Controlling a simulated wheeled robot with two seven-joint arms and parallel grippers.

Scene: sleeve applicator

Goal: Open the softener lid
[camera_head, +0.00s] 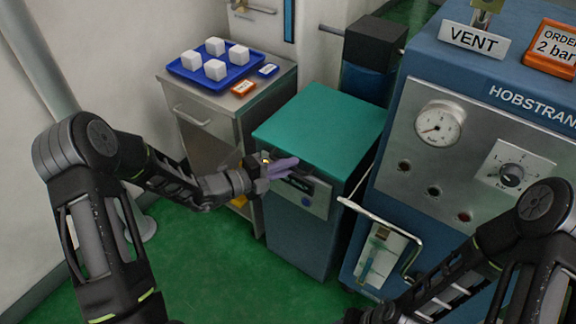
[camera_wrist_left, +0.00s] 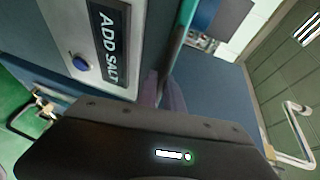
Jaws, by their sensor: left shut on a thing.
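The softener (camera_head: 302,232) is a blue cabinet with a teal lid (camera_head: 325,122) on top. The lid looks down, lying about flat on the cabinet. A panel with an ADD SALT display (camera_wrist_left: 110,40) and a blue button (camera_wrist_left: 80,62) is on its front. My left gripper (camera_head: 284,168) is at the lid's front edge, above the panel, with its purple fingers shut on the lid. In the left wrist view the fingers (camera_wrist_left: 162,92) meet the teal lid edge (camera_wrist_left: 177,48). My right arm shows at lower right of the head view; its fingers are out of sight.
A steel cabinet (camera_head: 205,122) stands left of the softener, with a blue tray (camera_head: 228,76) of white blocks on top. A large blue machine (camera_head: 400,160) with a gauge (camera_head: 438,124) and a projecting handle (camera_head: 378,218) stands close on the right. Green floor (camera_head: 205,265) is clear in front.

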